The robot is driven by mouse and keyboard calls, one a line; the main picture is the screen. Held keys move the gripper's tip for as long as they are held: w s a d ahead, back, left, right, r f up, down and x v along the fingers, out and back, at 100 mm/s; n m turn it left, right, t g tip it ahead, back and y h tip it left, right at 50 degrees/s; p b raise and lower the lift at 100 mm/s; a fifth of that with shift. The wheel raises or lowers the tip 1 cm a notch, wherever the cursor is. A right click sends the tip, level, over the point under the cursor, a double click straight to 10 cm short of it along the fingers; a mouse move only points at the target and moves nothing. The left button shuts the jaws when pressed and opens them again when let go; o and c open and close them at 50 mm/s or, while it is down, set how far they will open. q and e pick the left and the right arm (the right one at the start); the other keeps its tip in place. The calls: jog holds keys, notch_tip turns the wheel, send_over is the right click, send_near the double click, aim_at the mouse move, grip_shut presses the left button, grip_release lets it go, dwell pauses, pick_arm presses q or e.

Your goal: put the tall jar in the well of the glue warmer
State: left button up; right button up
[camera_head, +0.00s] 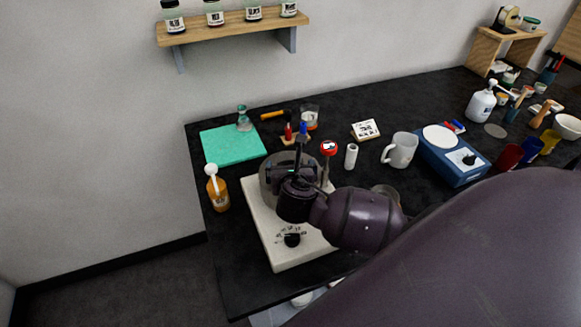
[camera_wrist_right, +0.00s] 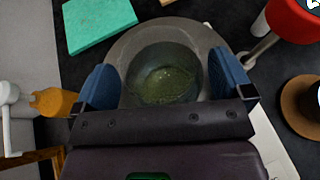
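The glue warmer (camera_head: 268,237) is a pale box with a black dial and a round grey well collar (camera_head: 268,182) on top. My right gripper (camera_head: 289,172) is over that collar, pointing down. In the right wrist view my right gripper (camera_wrist_right: 168,82) has its two blue fingers wide apart, one on each side of the round opening. Inside the grey collar (camera_wrist_right: 188,32) is a dark, glassy round hollow with a speckled green bottom. I cannot tell whether this is the tall jar or the well itself. A clear glass rim (camera_head: 385,191) shows partly behind my right arm. My left gripper is out of view.
Close by stand an amber pump bottle (camera_head: 217,194), a green mat (camera_head: 232,144), a red-headed stand (camera_head: 328,149), a white cylinder (camera_head: 351,156) and a white mug (camera_head: 400,150). A blue scale (camera_head: 452,160) is farther right. My arm hides the front right of the table.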

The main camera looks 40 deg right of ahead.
jog(key=shift+r, duration=0.1)
jog(key=shift+s+a+r, duration=0.1)
jog(key=shift+s+r, duration=0.05)
jog(key=v, duration=1.1)
jog(key=shift+s+a+r, duration=0.15)
jog(key=shift+s+r, duration=0.05)
jog(key=shift+s, duration=0.05)
